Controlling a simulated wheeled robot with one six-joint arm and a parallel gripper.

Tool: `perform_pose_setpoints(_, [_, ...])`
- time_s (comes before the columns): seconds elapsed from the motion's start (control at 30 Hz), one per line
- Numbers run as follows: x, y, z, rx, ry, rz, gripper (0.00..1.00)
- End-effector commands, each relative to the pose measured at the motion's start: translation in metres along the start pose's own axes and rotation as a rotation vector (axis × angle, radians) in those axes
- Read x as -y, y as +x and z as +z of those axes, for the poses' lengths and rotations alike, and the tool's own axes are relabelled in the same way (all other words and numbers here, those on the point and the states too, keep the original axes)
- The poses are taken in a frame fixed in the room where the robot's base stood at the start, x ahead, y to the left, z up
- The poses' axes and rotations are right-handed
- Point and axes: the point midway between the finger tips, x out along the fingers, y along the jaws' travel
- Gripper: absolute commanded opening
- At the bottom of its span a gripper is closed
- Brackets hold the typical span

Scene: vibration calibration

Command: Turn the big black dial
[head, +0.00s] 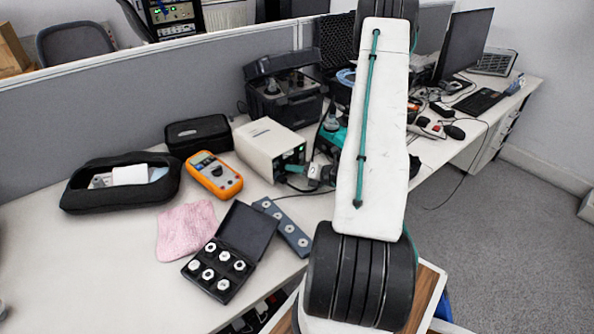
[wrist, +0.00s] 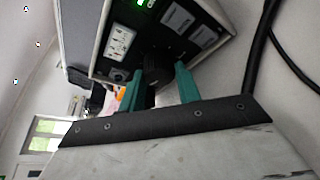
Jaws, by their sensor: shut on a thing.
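The big black dial (wrist: 156,66) sits on the dark front panel of a beige instrument box (head: 265,142). In the wrist view my gripper (wrist: 158,80) has its two teal fingers on either side of the dial, shut on it. In the head view my gripper (head: 321,174) reaches the box's front face from the right, and the dial is mostly hidden there. The panel (wrist: 165,25) also bears a lit green display (wrist: 148,3), pale labels and small sockets.
An orange multimeter (head: 214,175), a black pouch (head: 122,180), a black case (head: 198,133), a pink cloth (head: 186,230) and an open box of round weights (head: 232,250) lie on the white desk (head: 80,270). A grey partition (head: 150,95) stands behind. Dark cables (wrist: 262,40) hang beside the panel.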

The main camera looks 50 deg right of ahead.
Motion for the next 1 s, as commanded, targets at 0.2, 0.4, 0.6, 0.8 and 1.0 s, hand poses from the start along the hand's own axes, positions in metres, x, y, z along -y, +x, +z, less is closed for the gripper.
perform_pose_setpoints(0.2, [0.001, 0.0, 0.001, 0.002, 0.002, 0.001, 0.1])
perform_pose_setpoints(0.4, [0.001, 0.0, 0.001, 0.002, 0.001, 0.0, 0.42])
perform_pose_setpoints(0.6, [0.0, 0.0, 0.0, 0.001, 0.001, 0.001, 0.42])
perform_pose_setpoints(0.8, [0.001, -0.009, 0.001, 0.002, 0.002, -0.001, 0.42])
perform_pose_setpoints(1.0, [0.001, -0.044, 0.001, 0.005, 0.002, -0.002, 0.42])
